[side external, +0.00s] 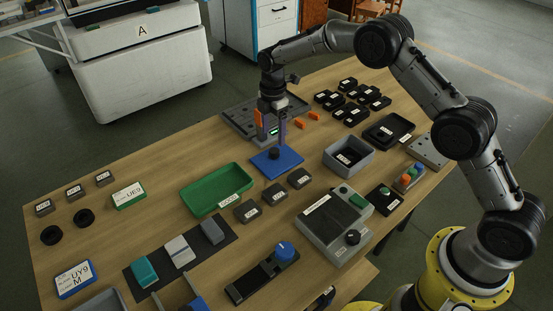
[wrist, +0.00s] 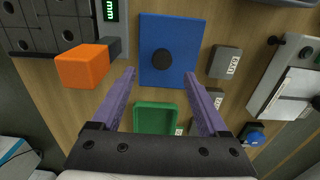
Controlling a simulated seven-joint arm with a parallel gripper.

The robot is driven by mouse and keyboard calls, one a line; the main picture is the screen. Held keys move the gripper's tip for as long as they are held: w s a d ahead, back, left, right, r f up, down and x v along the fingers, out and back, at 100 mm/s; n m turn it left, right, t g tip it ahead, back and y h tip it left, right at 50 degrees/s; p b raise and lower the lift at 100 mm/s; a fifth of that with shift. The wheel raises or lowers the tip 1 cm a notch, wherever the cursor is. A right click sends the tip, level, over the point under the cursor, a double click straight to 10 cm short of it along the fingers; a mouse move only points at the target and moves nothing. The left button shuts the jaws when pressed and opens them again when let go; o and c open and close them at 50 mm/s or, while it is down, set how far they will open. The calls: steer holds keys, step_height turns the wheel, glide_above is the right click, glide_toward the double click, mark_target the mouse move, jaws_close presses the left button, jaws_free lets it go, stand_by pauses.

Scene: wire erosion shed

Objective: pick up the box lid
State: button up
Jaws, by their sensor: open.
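The box lid looks like a flat blue square plate with a round black knob. It lies on the wooden table in the side view (side external: 290,160) and fills the upper middle of the wrist view (wrist: 183,28). My gripper (side external: 273,138) hangs pointing down over the lid, partly against the grey fixture behind it. In the wrist view my gripper (wrist: 159,71) is open and empty, its purple fingers spread to either side of the knob (wrist: 161,62). The fingertips appear above the lid; the exact height is hard to tell.
An orange block (wrist: 83,66) and a grey fixture with a green display (wrist: 110,10) stand close left of the lid in the wrist view. A green tray (side external: 216,188), dark labelled blocks (side external: 274,194) and a grey open box (side external: 348,157) surround it.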

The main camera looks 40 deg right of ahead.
mark_target(274, 150)
steer(key=shift+s+f, duration=0.15)
steer(key=shift+f, duration=3.1)
jaws_close()
